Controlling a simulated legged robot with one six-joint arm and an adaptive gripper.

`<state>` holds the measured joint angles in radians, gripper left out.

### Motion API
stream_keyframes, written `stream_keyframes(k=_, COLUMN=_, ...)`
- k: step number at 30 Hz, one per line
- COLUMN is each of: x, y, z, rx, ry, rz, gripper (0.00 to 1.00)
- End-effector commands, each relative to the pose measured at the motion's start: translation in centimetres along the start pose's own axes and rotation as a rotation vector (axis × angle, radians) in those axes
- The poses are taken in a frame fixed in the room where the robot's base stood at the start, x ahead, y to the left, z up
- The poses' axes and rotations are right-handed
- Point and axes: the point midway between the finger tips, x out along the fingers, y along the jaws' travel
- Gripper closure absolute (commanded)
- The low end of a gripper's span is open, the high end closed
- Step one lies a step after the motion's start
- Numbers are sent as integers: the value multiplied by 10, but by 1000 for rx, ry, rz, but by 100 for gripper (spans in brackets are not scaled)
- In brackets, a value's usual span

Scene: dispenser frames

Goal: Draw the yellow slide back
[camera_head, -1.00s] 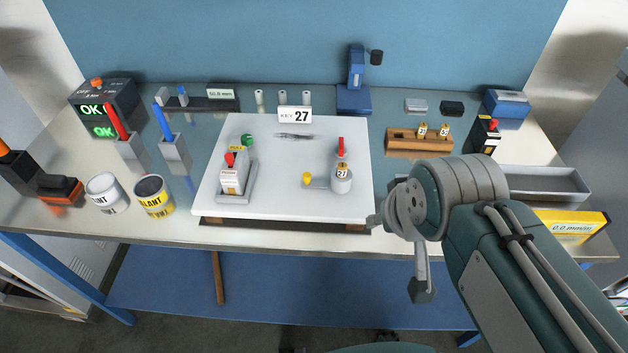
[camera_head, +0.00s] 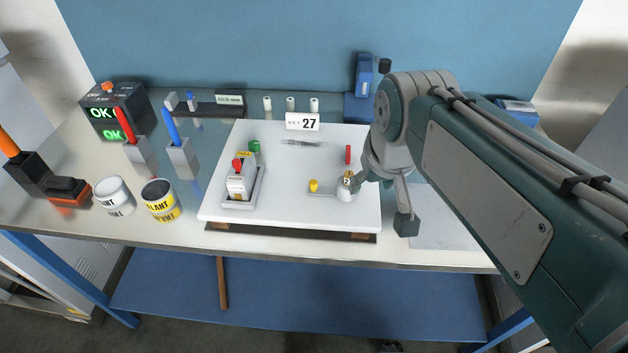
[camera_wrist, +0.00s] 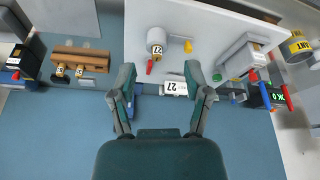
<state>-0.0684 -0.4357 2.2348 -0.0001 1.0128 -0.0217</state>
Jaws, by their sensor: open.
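A small yellow knob (camera_head: 313,186) stands on a flat arm beside the white cylinder (camera_head: 346,192) tagged 27, on the white board (camera_head: 290,215). The knob also shows in the wrist view (camera_wrist: 187,47). I cannot tell for sure that it is the yellow slide. A white unit (camera_head: 239,186) with a red knob, a green knob and a yellow label sits in a grey tray at the board's left. My gripper (camera_head: 385,203) is by the board's right edge, right of the cylinder. In the wrist view its fingers (camera_wrist: 160,76) are apart and empty, short of the cylinder.
A "KEY 27" card (camera_head: 303,122) and grey tweezers (camera_head: 301,143) are at the board's back. A red piece (camera_head: 348,154) stands behind the cylinder. Paint cans (camera_head: 161,200) stand left of the board. A wooden block (camera_wrist: 83,57) with tagged pieces shows in the wrist view. The board's middle is clear.

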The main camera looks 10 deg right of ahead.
Motion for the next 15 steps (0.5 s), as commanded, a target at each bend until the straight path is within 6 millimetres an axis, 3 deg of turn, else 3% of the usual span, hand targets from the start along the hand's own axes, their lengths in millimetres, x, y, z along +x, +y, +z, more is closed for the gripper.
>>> stream_keyframes(k=8, x=24, y=-19, z=-60, rx=-72, ry=-130, rz=-19, gripper=38)
stream_keyframes(k=15, x=56, y=-40, z=-104, rx=-132, ry=-240, rz=-30, gripper=38)
